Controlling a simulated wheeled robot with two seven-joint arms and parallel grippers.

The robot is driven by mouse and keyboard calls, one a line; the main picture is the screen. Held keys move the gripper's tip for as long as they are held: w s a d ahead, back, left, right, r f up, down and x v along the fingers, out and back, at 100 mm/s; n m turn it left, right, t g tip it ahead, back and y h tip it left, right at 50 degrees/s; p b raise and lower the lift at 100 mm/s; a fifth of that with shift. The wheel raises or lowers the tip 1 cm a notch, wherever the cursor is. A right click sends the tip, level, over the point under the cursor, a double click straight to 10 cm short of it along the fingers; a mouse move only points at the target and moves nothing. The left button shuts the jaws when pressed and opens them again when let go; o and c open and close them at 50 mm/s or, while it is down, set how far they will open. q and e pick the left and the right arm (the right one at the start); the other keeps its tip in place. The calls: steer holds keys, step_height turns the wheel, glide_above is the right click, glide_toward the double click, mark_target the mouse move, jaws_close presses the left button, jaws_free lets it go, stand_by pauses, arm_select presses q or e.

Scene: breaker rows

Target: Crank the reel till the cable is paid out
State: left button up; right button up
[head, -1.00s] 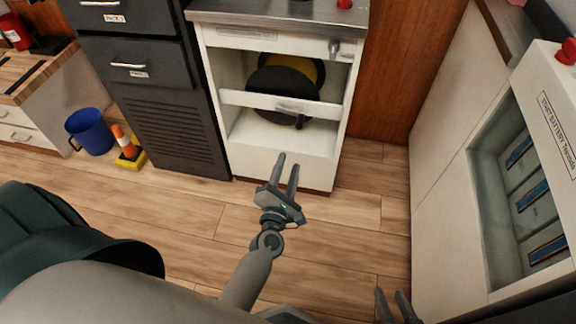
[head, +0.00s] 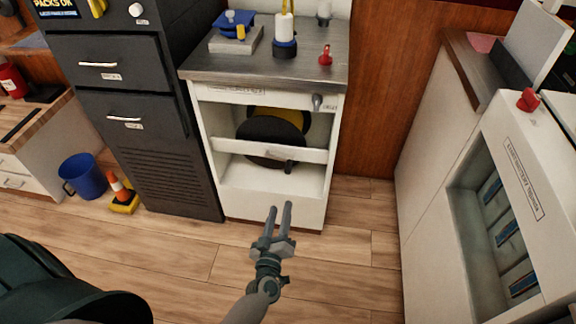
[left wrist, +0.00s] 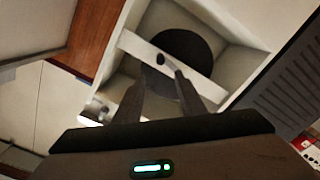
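The cable reel (head: 268,135), a black disc with a yellow part behind it, sits inside the open white cabinet (head: 272,206). A white bar (head: 235,147) crosses in front of it. A small dark crank knob (head: 289,167) shows just under the bar. My left gripper (head: 280,208) is open and empty, in front of the cabinet and apart from the reel. My right gripper is out of view. The cable itself cannot be made out.
A grey handle (head: 317,101) is at the cabinet's upper right. Its metal top (head: 215,64) holds a blue-and-grey device, a white cylinder and a red knob. A dark drawer unit (head: 150,130) stands left, a white battery cabinet (head: 520,130) right. Wood floor is open in front.

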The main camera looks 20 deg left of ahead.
mark_target(288, 172)
arm_select(q)
steer(key=m+p, duration=0.1)
steer(key=m, duration=0.4)
steer(key=m+p, duration=0.1)
steer(key=m, duration=0.4)
steer(key=shift+s+a+r, duration=0.15)
steer(key=shift+s+r, duration=0.05)
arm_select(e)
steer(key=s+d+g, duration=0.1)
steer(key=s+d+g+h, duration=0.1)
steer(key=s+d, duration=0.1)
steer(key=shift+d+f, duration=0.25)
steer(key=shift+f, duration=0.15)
arm_select(q)
steer(key=shift+w, duration=0.1)
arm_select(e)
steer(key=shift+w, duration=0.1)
